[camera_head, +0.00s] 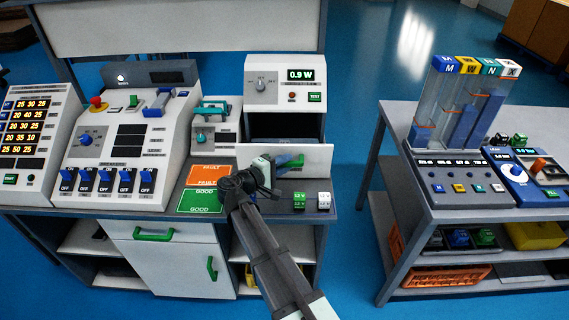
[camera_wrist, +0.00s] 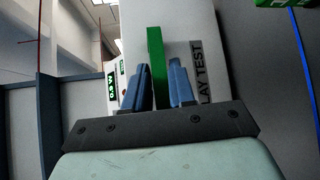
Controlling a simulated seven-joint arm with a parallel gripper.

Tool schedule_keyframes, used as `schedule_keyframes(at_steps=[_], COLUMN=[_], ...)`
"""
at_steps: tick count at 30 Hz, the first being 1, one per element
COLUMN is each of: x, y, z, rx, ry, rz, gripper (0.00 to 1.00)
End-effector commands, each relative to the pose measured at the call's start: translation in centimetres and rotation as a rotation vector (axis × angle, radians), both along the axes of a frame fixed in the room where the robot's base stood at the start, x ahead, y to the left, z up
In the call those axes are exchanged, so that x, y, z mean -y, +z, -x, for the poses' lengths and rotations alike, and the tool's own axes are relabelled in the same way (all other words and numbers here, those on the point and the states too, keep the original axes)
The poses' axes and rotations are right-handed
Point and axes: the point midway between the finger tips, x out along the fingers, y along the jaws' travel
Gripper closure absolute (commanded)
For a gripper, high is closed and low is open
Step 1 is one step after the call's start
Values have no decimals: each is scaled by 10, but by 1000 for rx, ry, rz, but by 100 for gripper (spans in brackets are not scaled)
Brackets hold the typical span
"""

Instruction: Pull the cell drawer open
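The cell drawer has a wide white front panel (camera_head: 318,158) below the grey-white test unit with the 0.9 display (camera_head: 285,78). A dark opening shows above and behind the panel, so the drawer appears at least partly out. Its green handle (camera_head: 291,164) is on the panel front. My gripper (camera_head: 277,166) is at the handle, partly hiding its left part. In the wrist view, my gripper's two blue fingers (camera_wrist: 160,85) stand on both sides of the green handle (camera_wrist: 156,55) with almost no gap. The white panel with black lettering (camera_wrist: 203,65) lies beyond them.
Orange and green cards (camera_head: 202,202) lie left of my gripper. Small green and white blocks (camera_head: 299,201) sit on the bench to the right. A lower cabinet with green handles (camera_head: 153,234) is below. A second cart (camera_head: 470,205) stands right, across blue floor.

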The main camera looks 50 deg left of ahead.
Motion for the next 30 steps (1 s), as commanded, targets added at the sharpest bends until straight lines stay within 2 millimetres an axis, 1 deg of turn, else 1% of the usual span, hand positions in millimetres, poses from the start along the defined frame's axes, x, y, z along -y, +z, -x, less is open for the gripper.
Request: schedule_keyframes(at_steps=[5, 15, 21, 25, 30], x=[0, 0, -1, -1, -1], y=[3, 12, 17, 19, 20], z=[20, 85, 116, 127, 134], rx=[0, 0, 0, 0, 0], ry=[2, 2, 2, 1, 1], rz=[0, 0, 0, -1, 0], gripper=[76, 76, 76, 76, 76])
